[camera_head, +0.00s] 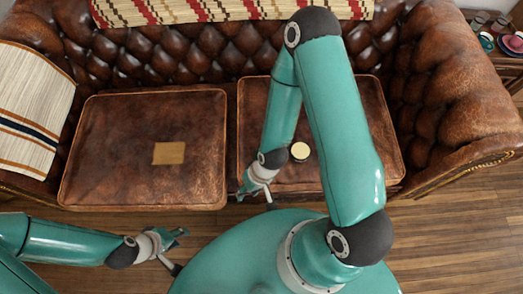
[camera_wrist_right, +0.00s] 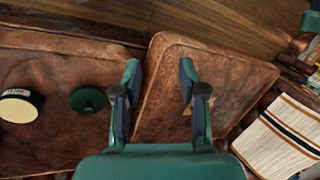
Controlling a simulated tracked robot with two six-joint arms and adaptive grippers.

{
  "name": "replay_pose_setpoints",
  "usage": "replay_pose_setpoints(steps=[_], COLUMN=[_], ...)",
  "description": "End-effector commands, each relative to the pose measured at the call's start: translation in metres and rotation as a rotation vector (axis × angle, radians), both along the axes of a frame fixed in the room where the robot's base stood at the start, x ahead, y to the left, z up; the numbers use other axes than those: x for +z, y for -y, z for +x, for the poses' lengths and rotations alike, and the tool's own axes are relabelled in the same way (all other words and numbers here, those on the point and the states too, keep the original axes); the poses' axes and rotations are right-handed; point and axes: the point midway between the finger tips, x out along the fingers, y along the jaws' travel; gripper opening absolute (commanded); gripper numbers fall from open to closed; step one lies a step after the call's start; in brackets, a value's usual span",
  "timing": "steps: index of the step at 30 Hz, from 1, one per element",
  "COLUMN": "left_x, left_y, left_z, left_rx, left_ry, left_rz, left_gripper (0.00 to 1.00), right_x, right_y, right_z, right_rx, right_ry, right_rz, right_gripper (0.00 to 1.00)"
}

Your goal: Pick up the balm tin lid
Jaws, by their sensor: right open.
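A green disc, apparently the balm tin lid (camera_wrist_right: 88,99), lies on the brown leather cushion left of my right gripper in the wrist view. I cannot make it out in the head view, where my right arm covers part of that cushion. My left gripper (camera_head: 179,250) is open and empty in front of the sofa.
A flat wooden square (camera_head: 168,153) lies on the left cushion (camera_head: 110,125), which is otherwise clear. A gap separates the two cushions. A striped throw (camera_head: 30,108) hangs at the left armrest. A side table (camera_head: 509,62) with cups stands at the far right.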

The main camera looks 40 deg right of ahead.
Motion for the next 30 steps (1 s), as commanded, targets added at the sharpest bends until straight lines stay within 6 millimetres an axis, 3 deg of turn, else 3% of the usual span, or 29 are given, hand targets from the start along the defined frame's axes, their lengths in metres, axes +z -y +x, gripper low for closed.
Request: replay_pose_setpoints(steps=[8, 14, 18, 24, 30], left_x=[0.0, -0.016, -0.053, -0.131, -0.201], left_y=[0.0, 0.0, 0.0, 0.0, 0.0], left_z=[-0.001, 0.0, 0.0, -0.001, -0.001], left_rx=[0.001, 0.001, 0.001, 0.001, 0.001], left_ry=[-0.001, -0.001, -0.001, -0.001, -0.001], left_rz=[0.0, 0.0, 0.0, 0.0, 0.0], left_gripper=[0.4, 0.4, 0.4, 0.4, 0.4], right_x=[0.0, -0.012, -0.035, -0.058, -0.044], right_y=[0.0, 0.003, 0.015, 0.054, 0.114], right_z=[0.0, 0.012, 0.043, 0.108, 0.15], right_rx=[0.0, -0.024, -0.092, -0.257, -0.475], right_ry=[-0.001, -0.006, -0.035, -0.116, -0.205], right_rz=[0.0, 0.004, 0.011, -0.02, -0.118], right_gripper=[0.43, 0.77, 1.0, 1.0, 1.0])
